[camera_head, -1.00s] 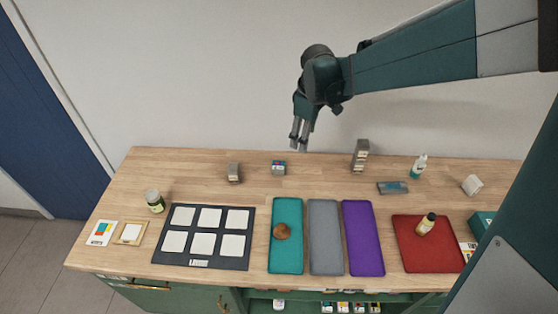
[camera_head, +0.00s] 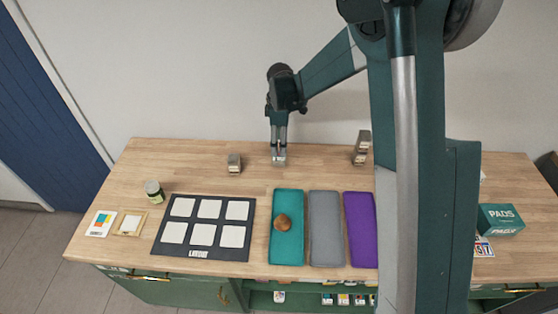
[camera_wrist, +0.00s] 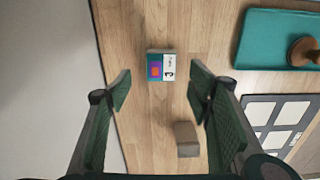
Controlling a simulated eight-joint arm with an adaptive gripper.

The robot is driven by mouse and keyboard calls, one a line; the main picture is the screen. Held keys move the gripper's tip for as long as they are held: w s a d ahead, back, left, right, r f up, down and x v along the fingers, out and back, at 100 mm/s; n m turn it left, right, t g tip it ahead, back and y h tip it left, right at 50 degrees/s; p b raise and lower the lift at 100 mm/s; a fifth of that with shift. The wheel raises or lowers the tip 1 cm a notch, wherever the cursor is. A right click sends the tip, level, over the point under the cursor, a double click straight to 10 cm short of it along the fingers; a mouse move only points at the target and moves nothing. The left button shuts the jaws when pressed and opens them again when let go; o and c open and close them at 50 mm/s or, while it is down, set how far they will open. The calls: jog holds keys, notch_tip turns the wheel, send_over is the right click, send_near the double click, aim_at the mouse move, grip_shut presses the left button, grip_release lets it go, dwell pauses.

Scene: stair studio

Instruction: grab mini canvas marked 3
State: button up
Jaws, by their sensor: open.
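The mini canvas (camera_wrist: 161,66) is a small block with a teal, purple and orange picture and a white part marked 3. It lies on the wooden worktop near the wall in the wrist view. My gripper (camera_wrist: 160,88) is open, with one finger to each side of the canvas's line and the canvas a little beyond the fingertips. Nothing is between the fingers. In the head view my gripper (camera_head: 279,150) points down over the canvas's spot and largely hides it.
A small grey-brown block (camera_head: 234,163) stands left of the gripper. A taller stack (camera_head: 362,147) stands to the right. A teal mat (camera_head: 287,246) with a brown knob and a dark board of white squares (camera_head: 172,256) lie in front.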

aim_at(279, 157)
jog(key=shift+a+f, duration=0.1)
jog(key=shift+f, duration=0.15)
jog(key=shift+f, duration=0.1)
jog(key=shift+f, duration=1.15)
jog(key=shift+f, duration=0.15)
jog(key=shift+s+f, duration=0.1)
jog(key=shift+f, duration=2.4)
jog(key=shift+c, duration=0.7)
jog(key=c, duration=0.8)
